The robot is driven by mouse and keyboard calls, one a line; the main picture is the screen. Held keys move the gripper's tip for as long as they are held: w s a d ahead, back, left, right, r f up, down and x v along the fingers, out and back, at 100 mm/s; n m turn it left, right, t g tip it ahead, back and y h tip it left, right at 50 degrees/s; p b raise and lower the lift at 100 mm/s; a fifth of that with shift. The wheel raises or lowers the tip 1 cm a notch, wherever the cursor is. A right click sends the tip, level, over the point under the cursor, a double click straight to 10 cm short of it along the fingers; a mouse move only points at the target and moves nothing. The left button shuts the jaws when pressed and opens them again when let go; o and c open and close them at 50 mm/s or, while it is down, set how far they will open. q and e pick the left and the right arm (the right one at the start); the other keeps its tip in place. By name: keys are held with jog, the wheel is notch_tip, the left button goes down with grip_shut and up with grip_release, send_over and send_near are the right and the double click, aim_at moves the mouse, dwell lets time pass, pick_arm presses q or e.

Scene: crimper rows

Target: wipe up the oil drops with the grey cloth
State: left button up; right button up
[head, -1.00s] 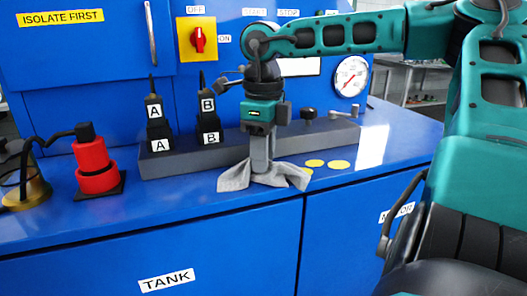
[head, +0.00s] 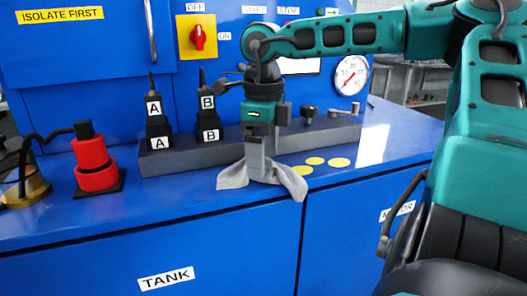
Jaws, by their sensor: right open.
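The grey cloth (head: 233,178) lies crumpled on the blue top near its front edge, and its right corner droops over that edge. My right gripper (head: 261,172) points straight down at the middle of the cloth. It is open, with its fingertips down among the folds, which partly hide them. Three flat yellow oil drops lie just right of the cloth: a near one (head: 302,170), a middle one (head: 315,161) and a right one (head: 339,163). The near drop is close to the cloth's edge. My left gripper is not in view.
A grey rail (head: 180,162) behind the cloth holds black connectors marked A and B. A red cylinder (head: 94,168) on a black base and a brass-coloured piece (head: 27,188) stand at left. The top is clear right of the drops.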

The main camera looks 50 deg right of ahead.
jog(key=shift+f+b, duration=0.65)
jog(key=shift+f, duration=0.35)
jog(key=shift+r, duration=0.15)
jog(key=shift+c, duration=1.2)
grip_shut()
